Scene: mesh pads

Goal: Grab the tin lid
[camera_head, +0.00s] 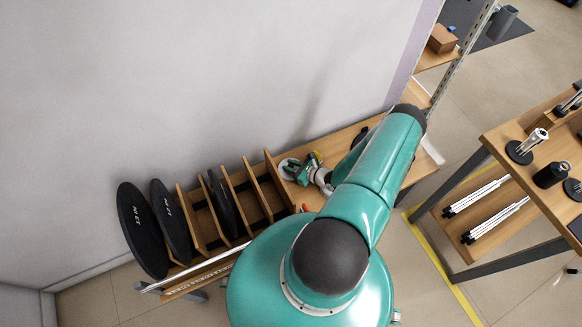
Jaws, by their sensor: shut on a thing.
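The tin lid (287,168) looks like a small pale round disc at the right end of the wooden rack, against the wall side. My gripper (298,172) is at the disc's right edge and is shut on it. The fingertips are small and partly hidden, so the exact grip is hard to see. Part of the disc is covered by my gripper. I cannot tell whether the disc still touches the wood.
A wooden rack (255,184) with upright dividers holds a black round pad (222,205). Two larger black pads (141,232) (171,222) stand at its left end. A wooden table (520,135) with metal-and-black items stands at right. Floor between is clear.

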